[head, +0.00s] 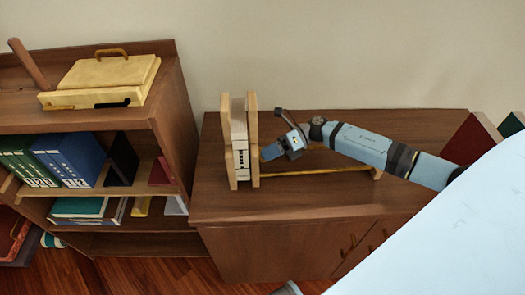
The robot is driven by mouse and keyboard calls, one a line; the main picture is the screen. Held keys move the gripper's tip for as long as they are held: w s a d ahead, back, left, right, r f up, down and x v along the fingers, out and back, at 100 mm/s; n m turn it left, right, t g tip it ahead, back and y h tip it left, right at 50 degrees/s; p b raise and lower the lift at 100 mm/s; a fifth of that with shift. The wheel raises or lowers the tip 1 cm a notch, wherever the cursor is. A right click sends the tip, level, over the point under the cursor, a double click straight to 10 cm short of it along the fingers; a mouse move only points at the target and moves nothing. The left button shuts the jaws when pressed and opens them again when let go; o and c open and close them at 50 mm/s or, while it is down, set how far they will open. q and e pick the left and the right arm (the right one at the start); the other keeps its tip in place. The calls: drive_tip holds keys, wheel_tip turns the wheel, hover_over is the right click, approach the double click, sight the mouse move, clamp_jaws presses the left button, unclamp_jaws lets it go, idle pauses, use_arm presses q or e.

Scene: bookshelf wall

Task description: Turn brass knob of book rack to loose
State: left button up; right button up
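The book rack (253,118) stands on the low wooden cabinet at centre, with two upright pale wood plates and a few white books (239,140) between them. A brass rod (325,173) runs right from the rack to a small wooden end piece (377,172). I cannot make out the brass knob; it may be behind my gripper. My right gripper (268,152) comes in from the right and is close against the right face of the right plate. Whether it touches, and whether its fingers are open or shut, is too small to tell.
A bookshelf (172,110) stands at left with binders (75,160) and a yellow box (105,78) on top. Red and green books (470,142) stand at the cabinet's right end. The cabinet top (290,205) is bare in front of the rod. The wall is close behind.

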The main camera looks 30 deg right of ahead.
drive_tip(key=shift+c, duration=0.5)
clamp_jaws()
